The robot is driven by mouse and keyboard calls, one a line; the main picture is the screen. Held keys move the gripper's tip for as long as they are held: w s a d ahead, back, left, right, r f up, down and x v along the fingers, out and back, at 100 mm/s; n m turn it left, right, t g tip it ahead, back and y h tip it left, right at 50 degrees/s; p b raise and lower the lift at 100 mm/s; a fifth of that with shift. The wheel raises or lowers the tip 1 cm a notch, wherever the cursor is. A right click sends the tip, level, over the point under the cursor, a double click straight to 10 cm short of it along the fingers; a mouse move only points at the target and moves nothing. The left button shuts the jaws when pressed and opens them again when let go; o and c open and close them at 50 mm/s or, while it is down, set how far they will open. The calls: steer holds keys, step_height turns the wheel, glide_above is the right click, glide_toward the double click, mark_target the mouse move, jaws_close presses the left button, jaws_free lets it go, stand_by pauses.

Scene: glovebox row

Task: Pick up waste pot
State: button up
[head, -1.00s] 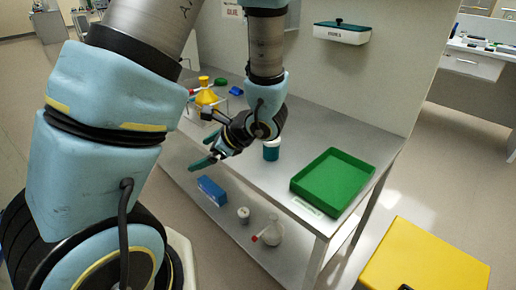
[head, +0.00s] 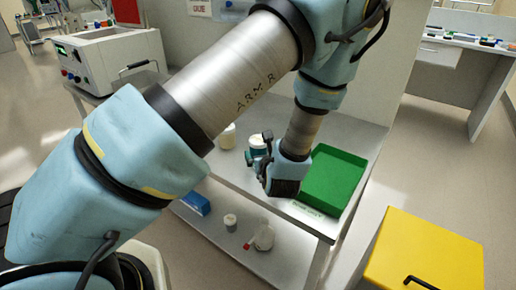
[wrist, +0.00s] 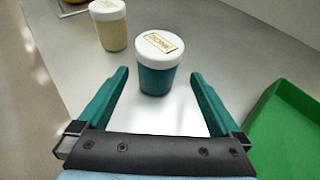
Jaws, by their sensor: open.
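A teal pot with a white lid (wrist: 156,68) stands upright on the bench, straight ahead of my fingers in the wrist view. In the head view the teal pot (head: 257,142) is partly hidden by my wrist. A cream pot with a white lid (wrist: 108,25) stands behind and to its left, also seen in the head view (head: 227,137).
A green tray (head: 335,178) lies close on the right of the bench. The lower shelf holds a blue box (head: 196,203), a small pot (head: 230,221) and a flask (head: 264,238). A yellow cabinet (head: 430,250) stands at the front right. The bench between my fingers is clear.

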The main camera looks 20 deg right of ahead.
mark_target(260, 150)
steer(key=x, duration=0.1)
steer(key=p+x, duration=0.2)
steer(key=x, duration=0.1)
steer(key=shift+w+a+r, duration=0.2)
steer(key=shift+w+r, duration=0.05)
steer(key=shift+r, duration=0.1)
steer(key=shift+w+d+f, duration=0.2)
steer(key=shift+w+f, duration=0.1)
steer(key=shift+w, duration=0.2)
steer(key=c, duration=1.5)
